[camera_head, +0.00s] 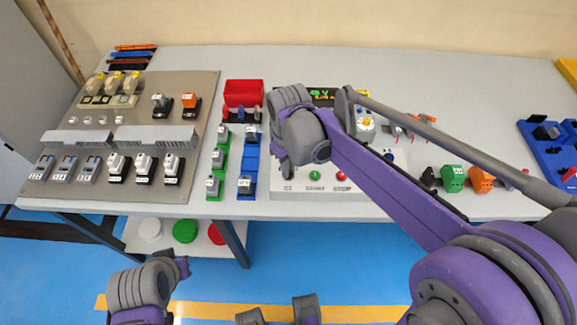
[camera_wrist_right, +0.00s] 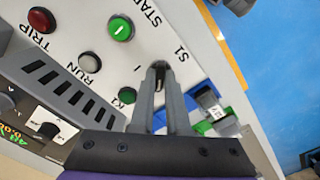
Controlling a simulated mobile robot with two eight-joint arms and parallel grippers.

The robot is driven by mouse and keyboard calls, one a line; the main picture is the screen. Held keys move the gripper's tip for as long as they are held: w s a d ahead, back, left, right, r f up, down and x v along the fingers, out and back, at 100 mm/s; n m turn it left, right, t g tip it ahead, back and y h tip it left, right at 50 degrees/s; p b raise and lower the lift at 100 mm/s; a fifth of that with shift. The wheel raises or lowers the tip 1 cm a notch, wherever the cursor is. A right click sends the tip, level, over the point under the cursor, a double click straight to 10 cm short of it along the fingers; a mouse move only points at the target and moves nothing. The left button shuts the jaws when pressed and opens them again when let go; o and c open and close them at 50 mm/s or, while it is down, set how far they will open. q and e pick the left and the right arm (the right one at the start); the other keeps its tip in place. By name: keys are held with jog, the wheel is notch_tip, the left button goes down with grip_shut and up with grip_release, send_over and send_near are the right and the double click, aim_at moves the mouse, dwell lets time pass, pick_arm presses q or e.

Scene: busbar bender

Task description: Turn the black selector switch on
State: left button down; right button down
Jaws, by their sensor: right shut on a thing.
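The black selector switch (camera_wrist_right: 159,68) sits on the white control panel (camera_head: 300,203), beside the S1 label. In the right wrist view my right gripper (camera_wrist_right: 160,78) is shut on its knob, and the fingers hide most of it. The knob's exact angle cannot be told. In the head view my right gripper (camera_head: 287,168) is low over the panel's left part, and its arm hides the switch. My left gripper (camera_head: 182,267) is low at the lower left, in front of the table and away from the panel; its jaws are not clear.
A green button (camera_wrist_right: 120,28) and the red trip lamp (camera_wrist_right: 41,19) are near the switch. Green and blue rails with modules (camera_head: 247,172) stand just left of the panel. A red bin (camera_head: 243,93) is behind them. Connectors (camera_head: 453,178) lie to the right.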

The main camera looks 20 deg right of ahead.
jog(key=shift+m, duration=0.4)
jog(key=m, duration=0.3)
jog(key=shift+m, duration=0.4)
jog(key=m, duration=0.4)
jog(key=shift+p, duration=0.4)
jog(key=m, duration=0.9)
jog(key=shift+m, duration=0.3)
jog(key=c, duration=0.9)
grip_release()
